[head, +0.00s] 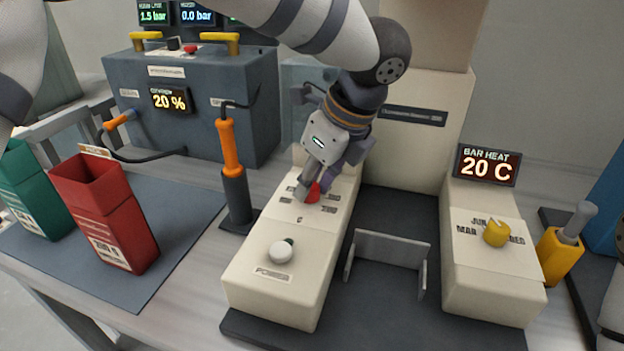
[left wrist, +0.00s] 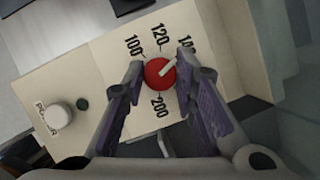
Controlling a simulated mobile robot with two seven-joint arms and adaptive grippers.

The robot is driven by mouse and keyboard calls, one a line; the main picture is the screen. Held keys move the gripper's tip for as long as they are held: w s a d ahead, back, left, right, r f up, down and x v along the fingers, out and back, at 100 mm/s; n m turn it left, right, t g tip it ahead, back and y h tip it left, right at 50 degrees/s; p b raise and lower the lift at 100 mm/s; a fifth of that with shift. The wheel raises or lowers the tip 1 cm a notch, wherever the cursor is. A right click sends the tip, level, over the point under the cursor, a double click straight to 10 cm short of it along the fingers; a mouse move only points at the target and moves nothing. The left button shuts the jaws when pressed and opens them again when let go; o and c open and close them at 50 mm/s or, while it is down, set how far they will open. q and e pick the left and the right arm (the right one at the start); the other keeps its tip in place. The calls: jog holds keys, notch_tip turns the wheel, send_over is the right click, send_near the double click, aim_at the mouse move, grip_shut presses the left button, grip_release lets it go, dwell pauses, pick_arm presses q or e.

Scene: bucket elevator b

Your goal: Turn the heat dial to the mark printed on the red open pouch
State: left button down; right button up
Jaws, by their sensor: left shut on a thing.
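The red open pouch (head: 118,225) stands upright on a dark mat at the left; the print on its label is too small to read. The red heat dial (left wrist: 160,73) sits on the cream left housing (head: 320,215) among printed numbers. In the left wrist view, 100, 120 and 200 are readable; another number is partly hidden by a finger. My left gripper (head: 314,192) is shut on the dial, one finger on each side; the dial also shows in the head view (head: 313,192). My right gripper is out of view.
A white power knob (head: 281,252) is on the same housing, nearer me. An orange-handled tool (head: 230,150) stands upright left of it. The bar heat display (head: 488,166) reads 20 C above a yellow knob (head: 496,233). A green pouch (head: 35,190) stands left of the red one.

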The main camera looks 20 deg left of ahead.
aim_at(313, 187)
pick_arm(q)
jog(key=shift+n+g, duration=0.4)
jog(key=shift+n, duration=0.7)
jog(key=shift+f, duration=0.1)
jog(key=c, duration=1.3)
grip_release()
jog(key=shift+r, duration=0.2)
notch_tip(313, 187, up, 10)
jog(key=shift+f, duration=0.15)
